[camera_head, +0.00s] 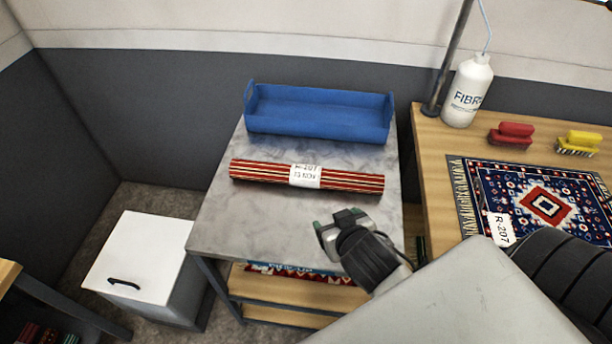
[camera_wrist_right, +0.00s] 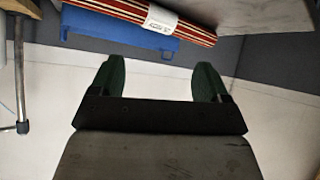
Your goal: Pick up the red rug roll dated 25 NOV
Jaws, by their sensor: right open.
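A red striped rug roll (camera_head: 262,172) lies crosswise on a grey stone-topped table (camera_head: 225,225). Its white tag reads R-207 and a NOV date whose day digits are too small to read surely. The roll also shows at the top of the right wrist view (camera_wrist_right: 115,8), with its tag. My right gripper (camera_head: 337,226) is open and empty, in front of the roll and to its right, apart from it. Its two green fingers (camera_wrist_right: 158,82) stand wide apart in the wrist view. My left gripper is not in view.
A blue tray (camera_head: 318,115) stands behind the roll. A patterned rug (camera_head: 470,200) tagged R-207, a white bottle (camera_head: 468,92), a red brush (camera_head: 511,135) and a yellow brush (camera_head: 578,143) are on the right bench. A white cabinet (camera_head: 140,255) stands left. Rugs lie on the shelf below.

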